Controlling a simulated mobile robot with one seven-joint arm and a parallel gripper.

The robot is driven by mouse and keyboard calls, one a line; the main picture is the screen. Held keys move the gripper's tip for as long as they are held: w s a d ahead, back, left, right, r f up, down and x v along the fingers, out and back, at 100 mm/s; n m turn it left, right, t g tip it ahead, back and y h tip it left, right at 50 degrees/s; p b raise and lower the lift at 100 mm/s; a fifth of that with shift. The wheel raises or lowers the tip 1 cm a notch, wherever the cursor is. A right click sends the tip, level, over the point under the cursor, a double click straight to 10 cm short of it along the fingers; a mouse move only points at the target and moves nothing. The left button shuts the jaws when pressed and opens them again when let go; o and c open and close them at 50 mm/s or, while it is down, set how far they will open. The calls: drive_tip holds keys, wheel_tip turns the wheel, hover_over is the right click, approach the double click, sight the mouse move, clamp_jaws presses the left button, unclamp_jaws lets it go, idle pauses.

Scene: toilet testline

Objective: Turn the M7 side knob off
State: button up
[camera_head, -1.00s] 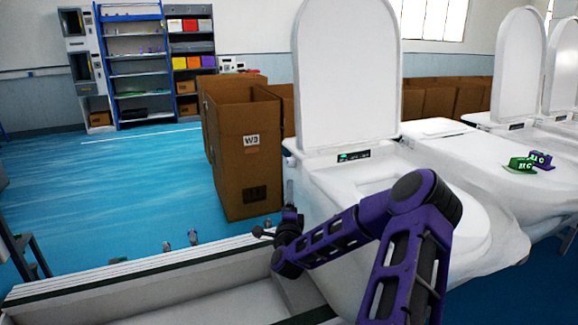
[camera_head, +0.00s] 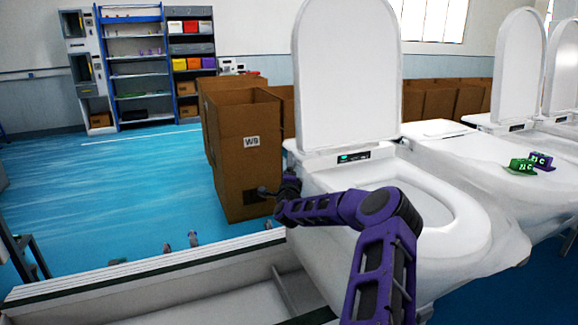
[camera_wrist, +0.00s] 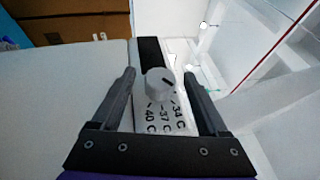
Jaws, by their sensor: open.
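The side knob (camera_wrist: 160,84) is a round grey dial with a dark pointer line, on the side of the toilet (camera_head: 335,158). In the wrist view a scale plate (camera_wrist: 165,118) marked 34 C, 37 C and 40 C lies beside it. The pointer does not line up with those marks; it slants toward the upper right. My gripper (camera_wrist: 162,80) is open, with one finger on each side of the knob; I cannot tell whether either touches it. In the head view my gripper (camera_head: 272,192) is at the toilet's left side, and the knob is hidden there.
A cardboard box (camera_head: 240,155) marked W9 stands close behind my gripper. A white rail (camera_head: 150,270) runs along the front left. More toilets (camera_head: 518,70) stand to the right, with green and purple tags (camera_head: 522,166) on a white surface.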

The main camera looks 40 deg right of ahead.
drive_tip(key=shift+w+d+r, duration=0.1)
drive_tip(key=shift+w+d, duration=0.2)
clamp_jaws()
idle(0.4)
